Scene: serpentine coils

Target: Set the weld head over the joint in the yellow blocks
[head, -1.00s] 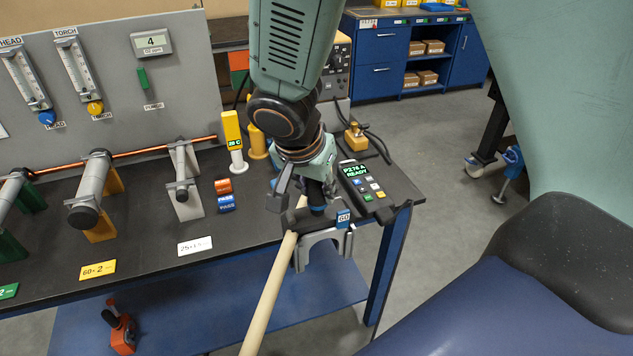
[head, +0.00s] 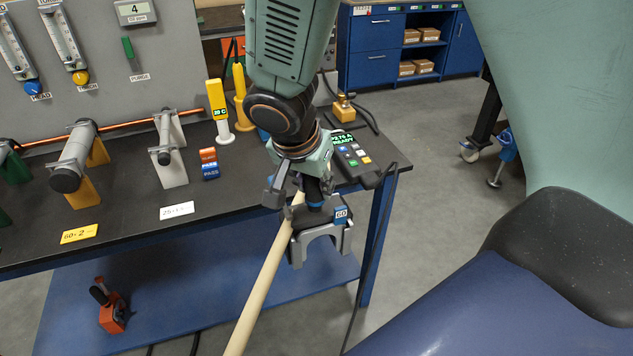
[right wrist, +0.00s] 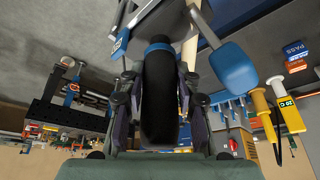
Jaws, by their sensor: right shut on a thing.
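My right gripper (head: 308,188) is shut on the weld head's dark handle, which shows between the fingers in the right wrist view (right wrist: 160,95). The weld head (head: 318,238) is a grey arch with its opening down and a blue 60 label. It hangs in front of the bench's front edge, near the right end, apart from the tubes. The yellow blocks (head: 85,194) stand on the bench at left and carry a grey tube (head: 72,165) with a dark near end. The joint itself is hard to make out. My left gripper is out of view.
A yellow 60 x 2 card (head: 79,234) lies before the yellow blocks. White blocks (head: 172,172) with a thinner tube stand between them and the weld head. A pale hose or rod (head: 258,295) runs down from the weld head. A copper pipe (head: 125,127) crosses behind.

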